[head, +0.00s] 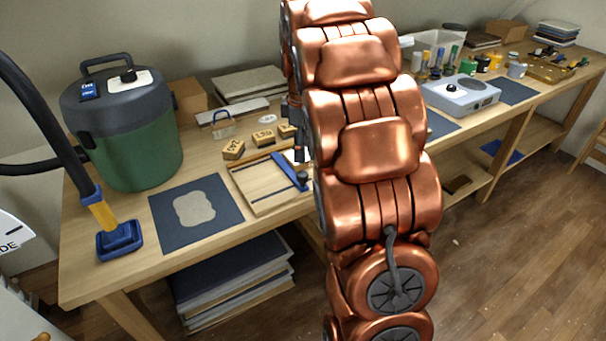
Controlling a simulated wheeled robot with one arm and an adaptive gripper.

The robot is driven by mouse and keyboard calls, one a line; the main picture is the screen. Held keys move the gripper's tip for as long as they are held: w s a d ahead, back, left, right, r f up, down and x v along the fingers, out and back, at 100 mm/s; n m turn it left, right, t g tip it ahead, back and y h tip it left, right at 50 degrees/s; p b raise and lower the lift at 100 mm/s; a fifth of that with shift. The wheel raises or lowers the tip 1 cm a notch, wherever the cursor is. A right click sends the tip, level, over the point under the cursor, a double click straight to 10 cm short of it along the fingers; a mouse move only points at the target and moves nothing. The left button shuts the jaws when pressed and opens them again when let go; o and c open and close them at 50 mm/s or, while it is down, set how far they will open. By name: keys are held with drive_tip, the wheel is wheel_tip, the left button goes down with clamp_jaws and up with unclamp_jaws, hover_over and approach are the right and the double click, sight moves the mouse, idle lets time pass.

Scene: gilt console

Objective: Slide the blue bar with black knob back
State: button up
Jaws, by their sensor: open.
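The blue bar (287,171) lies slanted across a shallow wooden tray (262,201) with dark rails on the bench. Its black knob (302,176) is near the bar's right end, close to the edge of my copper arm. My gripper (299,152) shows only as small dark parts at the arm's left edge, above the right end of the bar. It is open, and most of it is hidden behind the arm. I cannot tell whether it touches the bar or knob. The right side of the tray is also hidden.
A green vacuum (134,150) with a hose and blue nozzle (119,240) stands left. A dark blue mat (166,222) lies between it and the tray. Wooden blocks (263,137) and a brush (222,128) sit behind. A grey device (461,96) and jars stand right.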

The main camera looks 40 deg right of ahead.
sight(303, 174)
drive_tip(key=shift+f+p, duration=0.7)
drive_tip(key=shift+f, duration=3.1)
clamp_jaws()
